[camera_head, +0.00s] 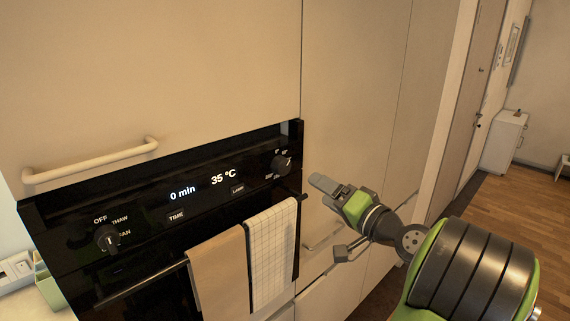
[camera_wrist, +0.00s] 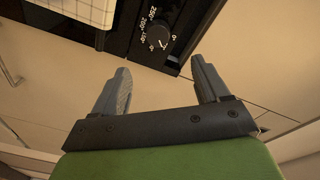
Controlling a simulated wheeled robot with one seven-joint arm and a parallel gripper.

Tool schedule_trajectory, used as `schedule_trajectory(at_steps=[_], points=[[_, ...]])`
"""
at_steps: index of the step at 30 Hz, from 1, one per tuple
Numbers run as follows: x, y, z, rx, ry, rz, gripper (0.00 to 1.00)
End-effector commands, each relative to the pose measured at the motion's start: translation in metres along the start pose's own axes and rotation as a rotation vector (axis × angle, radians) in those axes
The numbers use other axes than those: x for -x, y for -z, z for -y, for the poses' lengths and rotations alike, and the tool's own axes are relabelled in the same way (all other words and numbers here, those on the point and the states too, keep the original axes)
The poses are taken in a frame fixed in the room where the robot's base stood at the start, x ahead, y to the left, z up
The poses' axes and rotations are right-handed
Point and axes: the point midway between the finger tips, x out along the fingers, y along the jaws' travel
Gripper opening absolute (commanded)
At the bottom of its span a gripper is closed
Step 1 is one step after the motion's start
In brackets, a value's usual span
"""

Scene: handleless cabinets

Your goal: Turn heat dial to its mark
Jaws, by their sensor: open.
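The heat dial (camera_head: 281,163) is a black round knob at the right end of the black oven panel (camera_head: 150,223). The display there reads 0 min and 35 °C. In the wrist view the heat dial (camera_wrist: 158,37) shows ahead of the fingers, with a ring of white numbers and a white pointer line toward the lower right. My gripper (camera_head: 330,218) is open and empty, to the right of the dial and apart from it. In the wrist view my gripper (camera_wrist: 160,68) has its fingers spread, with the dial beyond the gap between the tips.
A second dial (camera_head: 107,239) with OFF and THAW labels sits at the panel's left end. A tan towel (camera_head: 218,275) and a checked towel (camera_head: 272,255) hang on the oven handle below. A cabinet handle (camera_head: 90,165) sticks out above. Flat cabinet fronts lie to the right.

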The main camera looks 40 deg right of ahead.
Motion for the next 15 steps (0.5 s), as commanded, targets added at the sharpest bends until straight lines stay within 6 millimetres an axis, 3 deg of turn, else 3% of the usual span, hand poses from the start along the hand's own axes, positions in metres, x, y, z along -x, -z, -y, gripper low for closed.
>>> schedule_trajectory(at_steps=[15], points=[[-0.119, 0.000, 0.004, 0.002, 0.001, 0.006, 0.75]])
